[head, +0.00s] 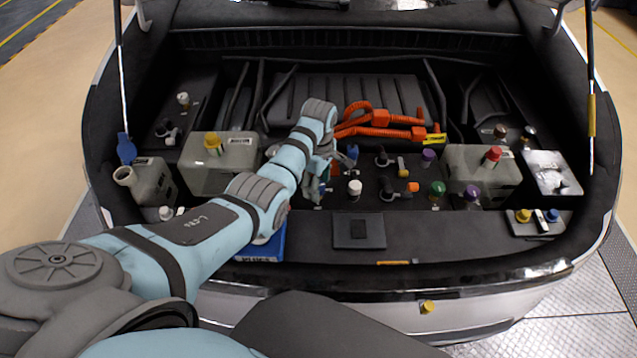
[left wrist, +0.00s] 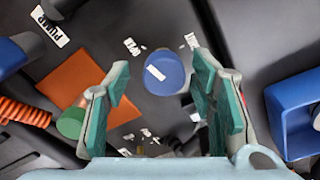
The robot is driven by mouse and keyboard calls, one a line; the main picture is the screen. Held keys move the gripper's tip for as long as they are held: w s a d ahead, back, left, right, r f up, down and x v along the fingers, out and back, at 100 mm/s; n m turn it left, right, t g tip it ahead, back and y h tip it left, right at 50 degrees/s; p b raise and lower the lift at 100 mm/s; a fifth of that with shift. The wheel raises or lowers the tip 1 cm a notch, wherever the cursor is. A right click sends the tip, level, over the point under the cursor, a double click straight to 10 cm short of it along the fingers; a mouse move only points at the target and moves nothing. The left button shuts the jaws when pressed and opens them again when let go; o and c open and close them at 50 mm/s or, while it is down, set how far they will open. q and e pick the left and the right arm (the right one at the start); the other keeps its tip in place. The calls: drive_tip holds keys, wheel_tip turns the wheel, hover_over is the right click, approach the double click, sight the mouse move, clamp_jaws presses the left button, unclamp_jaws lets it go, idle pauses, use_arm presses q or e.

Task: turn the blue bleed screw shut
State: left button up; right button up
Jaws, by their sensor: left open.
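The blue bleed screw (left wrist: 166,72) shows in the left wrist view as a round blue cap with a white bar across it. It sits on the dark panel, with small white labels around it; one at its upper left reads OPEN. My left gripper (left wrist: 160,82) is open, its teal fingers one on each side of the cap in this view, with gaps on both sides. I cannot tell how far above the cap the fingertips are. In the head view my left gripper (head: 318,186) points down into the bay, and the arm and fingers hide the screw. My right gripper is not in view.
A green cap (left wrist: 72,122) and an orange patch (left wrist: 78,100) lie left of the fingers. A blue part (left wrist: 296,118) stands at the right. Orange hoses (head: 378,124), a white cap (head: 355,188) and a grey tank (head: 218,165) surround the gripper in the bay.

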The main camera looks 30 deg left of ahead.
use_arm(q)
drive_tip(key=shift+s+r, duration=0.15)
drive_tip(key=shift+c, duration=0.2)
drive_tip(key=shift+s+r, duration=0.1)
drive_tip(key=shift+s, duration=0.05)
drive_tip(key=c, duration=1.1)
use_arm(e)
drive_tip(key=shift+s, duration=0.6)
